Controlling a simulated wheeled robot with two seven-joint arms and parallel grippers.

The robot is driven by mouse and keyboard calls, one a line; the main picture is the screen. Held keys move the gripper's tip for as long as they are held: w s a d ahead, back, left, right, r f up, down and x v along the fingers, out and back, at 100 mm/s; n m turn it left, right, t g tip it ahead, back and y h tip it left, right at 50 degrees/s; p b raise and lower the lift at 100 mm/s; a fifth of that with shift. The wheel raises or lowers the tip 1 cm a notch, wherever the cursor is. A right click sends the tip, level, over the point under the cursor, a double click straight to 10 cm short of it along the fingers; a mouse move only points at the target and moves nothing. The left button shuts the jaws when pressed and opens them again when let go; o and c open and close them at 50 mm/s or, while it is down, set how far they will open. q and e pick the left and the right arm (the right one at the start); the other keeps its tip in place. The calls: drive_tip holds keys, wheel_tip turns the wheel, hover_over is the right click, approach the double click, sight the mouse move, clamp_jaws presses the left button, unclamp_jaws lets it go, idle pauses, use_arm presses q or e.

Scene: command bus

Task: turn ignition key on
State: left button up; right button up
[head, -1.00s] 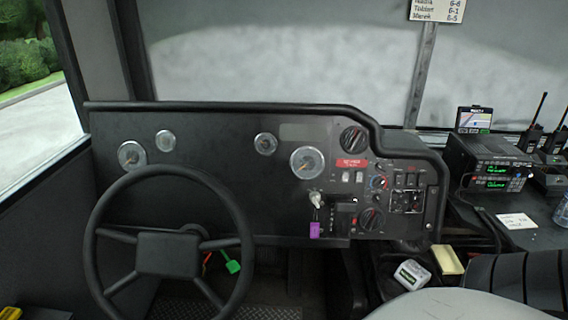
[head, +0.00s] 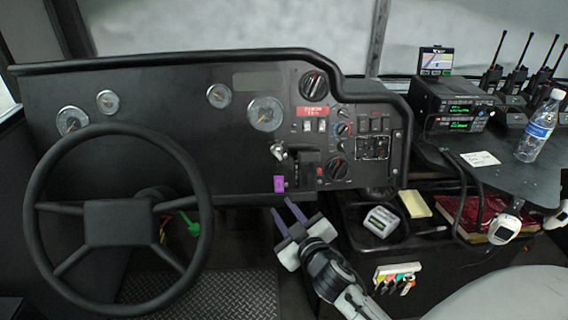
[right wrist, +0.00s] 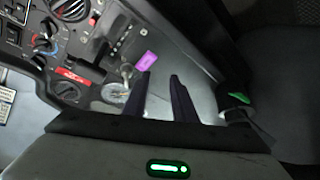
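A silver key-like piece (head: 278,152) sticks out of the black dashboard below the large round gauge, with a purple tag (head: 279,184) hanging beneath it. In the right wrist view the silver piece (right wrist: 127,71) and purple tag (right wrist: 148,59) lie just beyond the fingertips. My right gripper (head: 284,210) is open and empty, its dark fingers apart, below the purple tag in the head view. It also shows in the right wrist view (right wrist: 159,78), not touching the tag. My left gripper is not in view.
The steering wheel (head: 117,225) stands left of my right gripper, with a green tag (head: 189,222) behind its rim. Knobs and switches (head: 337,168) sit right of the key. A side console holds a radio (head: 455,107) and a water bottle (head: 540,128).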

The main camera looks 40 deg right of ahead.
drive_tip(key=t+h, duration=0.2)
approach(280, 159)
drive_tip(key=w, duration=0.2)
drive_tip(key=x, duration=0.5)
drive_tip(key=b+x, duration=0.1)
drive_tip(key=x, duration=0.2)
drive_tip(key=shift+w+d, duration=0.15)
drive_tip(key=shift+d, duration=0.2)
drive_tip(key=shift+x, duration=0.8)
drive_tip(key=shift+c, duration=0.5)
clamp_jaws()
